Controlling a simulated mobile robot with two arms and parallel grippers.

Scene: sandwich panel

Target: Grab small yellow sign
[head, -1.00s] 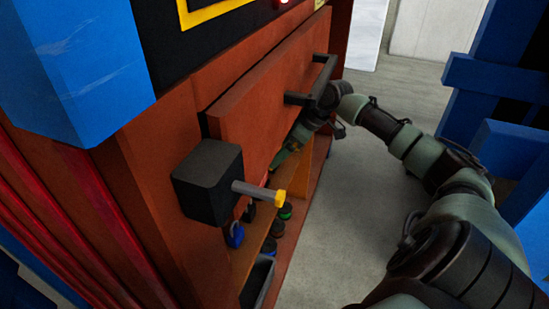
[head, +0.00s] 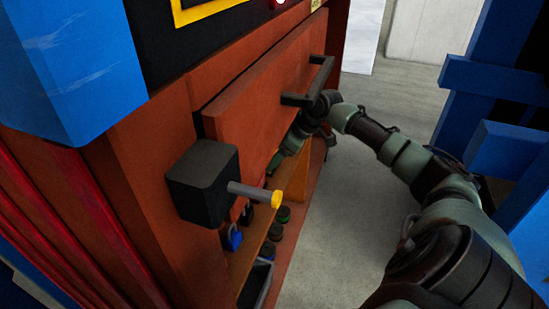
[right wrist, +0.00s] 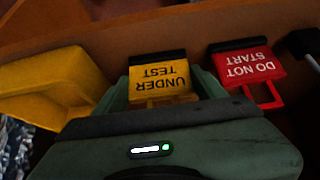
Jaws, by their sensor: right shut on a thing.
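The small yellow sign (right wrist: 160,82), lettered "UNDER TEST", is in the right wrist view with its lettering upside down. It has a black strip along its far edge and an open yellow loop at its near edge. My right gripper (right wrist: 164,86) has its green fingers on either side of the sign and is shut on it. In the head view my right arm reaches in beneath the orange-brown panel, and the fingertips and sign are hidden there. My left gripper is out of view.
A red "DO NOT START" sign (right wrist: 246,66) is close on the right. A larger yellow object (right wrist: 45,85) lies left. In the head view, the panel with a dark handle (head: 318,80) overhangs the arm. A black box with a yellow-tipped rod (head: 275,199) juts out; padlocks (head: 233,238) sit below.

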